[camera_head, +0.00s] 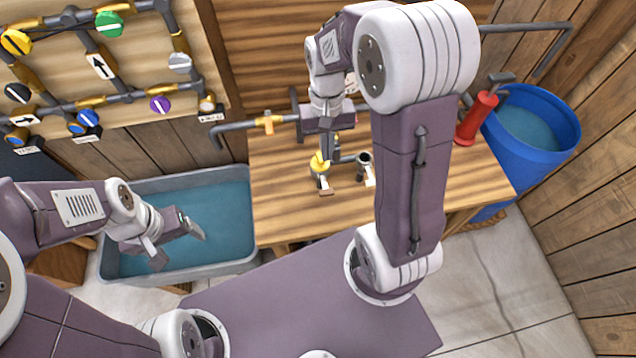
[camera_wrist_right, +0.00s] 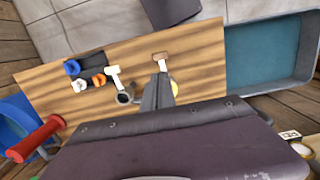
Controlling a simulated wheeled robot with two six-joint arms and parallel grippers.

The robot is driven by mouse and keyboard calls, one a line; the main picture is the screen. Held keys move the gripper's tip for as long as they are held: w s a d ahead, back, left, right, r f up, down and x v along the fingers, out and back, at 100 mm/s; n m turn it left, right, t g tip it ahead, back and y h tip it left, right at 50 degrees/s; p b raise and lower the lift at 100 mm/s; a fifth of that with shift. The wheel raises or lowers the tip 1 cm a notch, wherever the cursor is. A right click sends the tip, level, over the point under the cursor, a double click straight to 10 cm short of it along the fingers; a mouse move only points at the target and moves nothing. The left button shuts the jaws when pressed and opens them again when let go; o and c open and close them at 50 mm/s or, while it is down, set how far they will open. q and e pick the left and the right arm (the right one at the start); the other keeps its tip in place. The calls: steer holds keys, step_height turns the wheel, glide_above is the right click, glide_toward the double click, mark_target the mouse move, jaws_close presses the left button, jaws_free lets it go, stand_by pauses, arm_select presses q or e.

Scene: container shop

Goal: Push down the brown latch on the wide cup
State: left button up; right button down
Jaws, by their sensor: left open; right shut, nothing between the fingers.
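The brown latch (camera_head: 327,191) sticks out toward me from the front of a fitting with a yellow part (camera_head: 319,163) on the wooden table. It also shows as a brown tip on a white lever in the right wrist view (camera_wrist_right: 160,55). A grey cup (camera_head: 364,158) with a white lever (camera_head: 369,177) stands just to its right. My right gripper (camera_head: 330,157) is shut and empty, pointing down over the yellow fitting; its fingers hide part of that cup. I cannot tell whether they touch it. My left gripper (camera_head: 178,243) is open and empty over the grey tub.
The grey tub of water (camera_head: 180,274) stands left of the table (camera_head: 285,215). A blue barrel (camera_head: 560,140) and a red cylinder (camera_head: 474,120) are at the right. Loose knobs, one blue (camera_wrist_right: 72,67), lie on the table. A pipe board (camera_head: 140,50) hangs behind.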

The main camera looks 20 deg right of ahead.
steer(key=d, duration=0.1)
glide_above(326, 190)
steer(key=f, duration=0.8)
steer(key=shift+w+d+f, duration=0.2)
steer(key=shift+d+f, duration=0.1)
steer(key=f, duration=0.5)
steer(key=shift+s+a, duration=0.15)
steer(key=shift+a, duration=0.2)
arm_select(q)
steer(key=shift+r, duration=0.15)
arm_select(e)
steer(key=shift+d+f, duration=0.15)
steer(key=shift+f, duration=0.1)
arm_select(q)
steer(key=shift+f, duration=0.2)
